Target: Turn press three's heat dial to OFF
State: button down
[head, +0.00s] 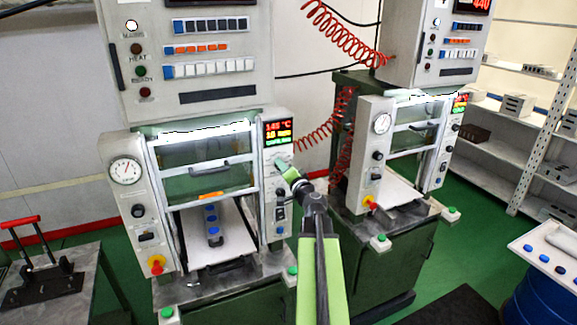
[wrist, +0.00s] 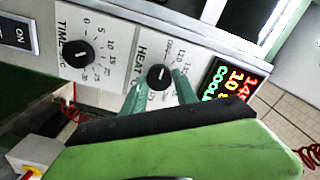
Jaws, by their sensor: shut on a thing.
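The heat dial (wrist: 160,76) is a round black knob with a white pointer mark on the press's pale control strip. HEAT is printed beside it, and part of its scale is hidden by my fingers. My gripper (wrist: 161,92) has its green fingers on either side of this knob and is shut on it. In the head view my gripper (head: 281,166) reaches the right control strip of the nearer press (head: 188,62), just below its lit display (head: 278,132). The display also shows in the wrist view (wrist: 229,84). I cannot read a press number.
A time dial (wrist: 77,54) and an ON rocker switch (wrist: 17,35) are beside the heat dial. A second press (head: 425,40) stands to the right, with red coiled hoses (head: 345,35) between. A small table with a red-handled tool (head: 38,270) is at left.

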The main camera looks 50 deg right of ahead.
jog(key=shift+d+r, duration=0.15)
jog(key=shift+d, duration=0.05)
